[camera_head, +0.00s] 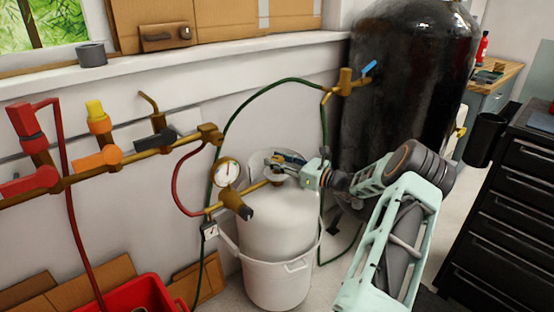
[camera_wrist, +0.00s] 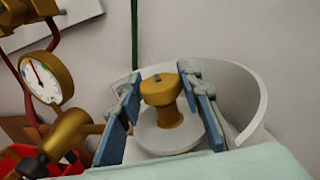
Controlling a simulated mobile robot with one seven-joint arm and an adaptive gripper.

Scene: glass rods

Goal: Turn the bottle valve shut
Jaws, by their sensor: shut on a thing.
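The white gas bottle (camera_head: 278,225) stands upright in a white bucket-like holder (camera_head: 277,282) against the wall. Its brass valve (camera_wrist: 162,92) shows in the wrist view, on top of the bottle inside the white collar (camera_wrist: 240,90). My gripper (camera_head: 288,163) reaches the bottle's top from the right. In the wrist view, the blue-padded fingers of my gripper (camera_wrist: 166,108) stand on either side of the valve, shut on it. In the head view the fingers and collar largely hide the valve.
A pressure gauge (camera_head: 228,172) with brass fittings sits close left of the bottle. A pipe with coloured valves (camera_head: 110,155) runs along the wall. A green hose (camera_head: 240,105) arches behind. A black tank (camera_head: 405,85) stands behind my arm; a black drawer cabinet (camera_head: 510,200) is at right.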

